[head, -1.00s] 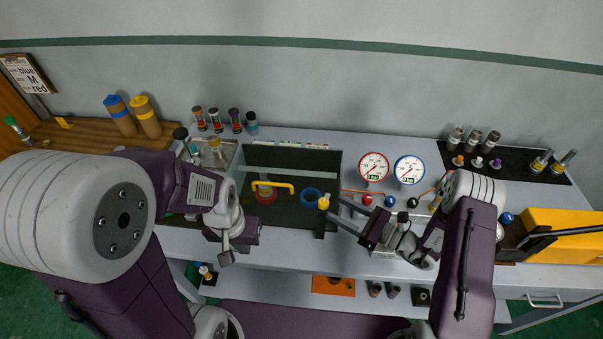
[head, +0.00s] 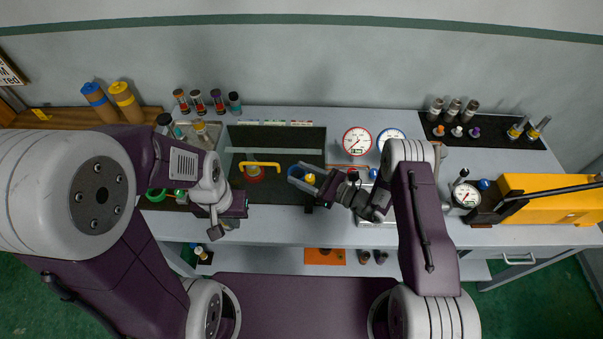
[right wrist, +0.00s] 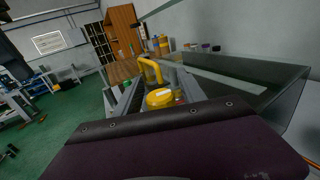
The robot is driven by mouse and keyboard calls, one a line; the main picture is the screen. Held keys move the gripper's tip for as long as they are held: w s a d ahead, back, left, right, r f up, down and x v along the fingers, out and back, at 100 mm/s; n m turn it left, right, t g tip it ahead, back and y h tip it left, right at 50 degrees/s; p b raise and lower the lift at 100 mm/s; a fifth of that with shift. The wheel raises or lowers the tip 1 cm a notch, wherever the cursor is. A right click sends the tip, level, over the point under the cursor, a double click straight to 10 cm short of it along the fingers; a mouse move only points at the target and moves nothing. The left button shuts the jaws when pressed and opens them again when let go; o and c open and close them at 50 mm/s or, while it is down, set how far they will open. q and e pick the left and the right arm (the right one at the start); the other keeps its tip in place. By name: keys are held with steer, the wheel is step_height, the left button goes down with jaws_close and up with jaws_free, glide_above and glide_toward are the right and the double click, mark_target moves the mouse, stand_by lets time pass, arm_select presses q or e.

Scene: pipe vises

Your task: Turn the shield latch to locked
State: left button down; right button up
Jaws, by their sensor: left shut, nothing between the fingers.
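The shield (head: 280,140) is a clear panel with a yellow handle (head: 260,164) over the dark vise bay. Its latch has a yellow knob (head: 311,179) on a black post, right of the handle. The knob also shows in the right wrist view (right wrist: 160,97), with the yellow handle (right wrist: 150,69) behind it. My right gripper (head: 304,177) is open, its fingers reaching from the right to either side of the knob; contact cannot be told. My left gripper (head: 214,231) is shut and empty, left of the bay near the bench's front edge.
A blue ring (head: 297,171) and a red ring (head: 254,174) sit in the bay. Two gauges, red-rimmed (head: 357,141) and blue-rimmed (head: 390,138), stand behind my right arm. Several small bottles line the back edge.

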jaws_close()
steer(key=n+g+b, duration=0.1)
steer(key=g+b, duration=0.1)
steer(key=n+g+y+b, duration=0.1)
steer(key=n+g+b, duration=0.1)
steer(key=shift+s+a+y+b, duration=0.15)
steer(key=shift+s+y+b, duration=0.15)
steer(key=shift+s, duration=0.05)
steer(key=shift+o, duration=1.2)
jaws_free()
